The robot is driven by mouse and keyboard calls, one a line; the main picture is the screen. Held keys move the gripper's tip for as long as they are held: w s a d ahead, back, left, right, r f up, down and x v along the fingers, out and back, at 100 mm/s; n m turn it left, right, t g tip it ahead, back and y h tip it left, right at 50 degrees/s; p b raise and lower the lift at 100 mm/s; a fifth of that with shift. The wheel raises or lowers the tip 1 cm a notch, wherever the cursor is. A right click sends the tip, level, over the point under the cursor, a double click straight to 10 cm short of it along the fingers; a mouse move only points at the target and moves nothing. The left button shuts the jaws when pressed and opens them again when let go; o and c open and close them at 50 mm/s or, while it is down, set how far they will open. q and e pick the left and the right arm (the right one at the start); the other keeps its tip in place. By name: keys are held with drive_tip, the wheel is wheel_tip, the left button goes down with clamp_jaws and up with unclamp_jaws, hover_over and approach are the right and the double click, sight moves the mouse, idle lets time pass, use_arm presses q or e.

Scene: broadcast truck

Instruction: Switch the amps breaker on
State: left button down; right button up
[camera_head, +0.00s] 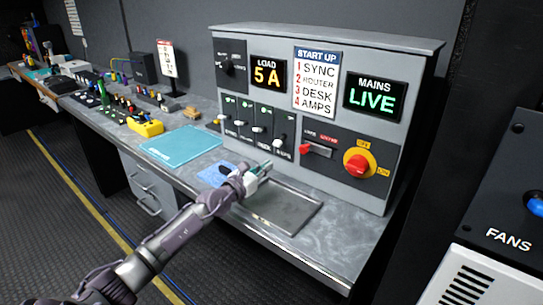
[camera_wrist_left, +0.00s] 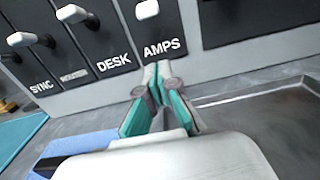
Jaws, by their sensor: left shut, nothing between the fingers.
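The amps breaker (camera_head: 279,142) is the rightmost of the row of switches on the grey panel. Its white lever sits low in its slot, just above the AMPS label. The lever also shows at the top of the left wrist view (camera_wrist_left: 147,9). My left gripper (camera_head: 264,170) is shut and empty, below and in front of the amps breaker, over the bench. In the left wrist view its fingertips (camera_wrist_left: 158,72) are together just under the AMPS label, apart from the lever. My right gripper is not in view.
The sync lever (camera_wrist_left: 20,39) and desk breaker (camera_head: 259,129) are to the left. A red handle (camera_head: 306,149) and red rotary knob (camera_head: 359,163) are to the right.

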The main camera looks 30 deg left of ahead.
sight(279, 141)
use_arm(q)
drive_tip(key=w+b, duration=0.1)
drive_tip(key=w, duration=0.3)
drive_tip(key=shift+w+d+f+b, duration=0.15)
drive_tip(key=shift+w+b, duration=0.2)
drive_tip(key=shift+b, duration=0.05)
drive_tip(key=r+p, duration=0.1)
drive_tip(key=s+r+p, duration=0.1)
drive_tip(key=r+p, duration=0.1)
drive_tip(key=shift+s+r, duration=0.2)
drive_tip(key=shift+r, duration=0.1)
drive_tip(key=shift+s+r+p, duration=0.2)
drive_tip(key=shift+r+p, duration=0.1)
drive_tip(key=shift+p, duration=0.15)
drive_tip(key=shift+w+f, duration=0.1)
